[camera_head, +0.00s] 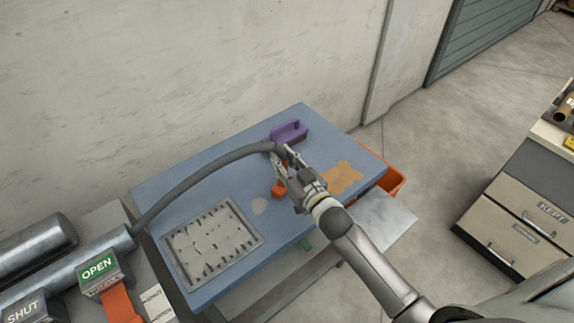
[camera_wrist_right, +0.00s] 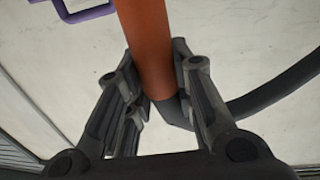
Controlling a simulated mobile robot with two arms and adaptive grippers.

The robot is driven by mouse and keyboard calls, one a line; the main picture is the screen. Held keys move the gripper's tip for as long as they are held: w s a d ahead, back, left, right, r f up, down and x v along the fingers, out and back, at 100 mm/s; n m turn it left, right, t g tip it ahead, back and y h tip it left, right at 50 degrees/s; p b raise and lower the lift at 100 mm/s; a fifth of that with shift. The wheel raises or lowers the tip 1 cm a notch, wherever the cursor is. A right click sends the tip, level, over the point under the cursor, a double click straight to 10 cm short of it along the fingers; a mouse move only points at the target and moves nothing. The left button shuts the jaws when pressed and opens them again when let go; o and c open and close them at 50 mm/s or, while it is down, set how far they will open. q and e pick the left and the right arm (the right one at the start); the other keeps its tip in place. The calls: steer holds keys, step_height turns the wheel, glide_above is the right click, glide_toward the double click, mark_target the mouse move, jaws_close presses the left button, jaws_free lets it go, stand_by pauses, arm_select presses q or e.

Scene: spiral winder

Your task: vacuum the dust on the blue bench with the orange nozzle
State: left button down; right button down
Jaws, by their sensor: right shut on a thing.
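The blue bench (camera_head: 160,187) stands against the wall in the head view. My right gripper (camera_head: 284,163) is above its middle, shut on the orange nozzle (camera_head: 279,189). In the right wrist view the orange nozzle (camera_wrist_right: 145,40) passes between the fingers (camera_wrist_right: 158,85), and the dark hose (camera_wrist_right: 270,98) joins it. In the head view the hose (camera_head: 192,183) arches to a grey pipe at left. A tan dust patch (camera_head: 343,177) lies right of the gripper. A small pale patch (camera_head: 260,206) lies left of the nozzle. I cannot tell whether the nozzle touches the bench. My left gripper is out of view.
A grey slotted tray (camera_head: 212,242) with pale pieces covers the bench's front left. A purple handled object (camera_head: 290,131) stands at the back. An orange bin (camera_head: 393,181) is beyond the right edge.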

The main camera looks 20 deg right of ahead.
steer(key=shift+a, duration=0.45)
steer(key=shift+s+a, duration=1.3)
steer(key=shift+a, duration=2.25)
steer(key=shift+r+p, duration=2.45)
steer(key=shift+p, duration=0.3)
